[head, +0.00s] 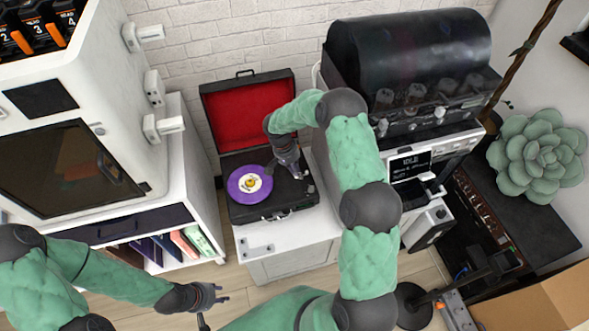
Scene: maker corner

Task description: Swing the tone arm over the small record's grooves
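The small purple record (243,190) with a pale label lies on the black record player (268,207), whose red-lined lid (246,108) stands open behind it. The player sits on a white cabinet. My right gripper (300,177) reaches down over the right side of the player, to the right of the record. Its fingers are small and dark there, and I cannot tell whether they are open or touching anything. I cannot make out the tone arm clearly; it is near or behind my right gripper. My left gripper (220,292) is open and empty, low over the floor at the front left.
A white machine with a dark window (72,170) stands at the left, above a shelf of books (170,247). A black-hooded machine (410,70) stands right of the player. A green succulent (538,155) and a cardboard box (540,300) are at the right. The white cabinet front top (290,237) is mostly clear.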

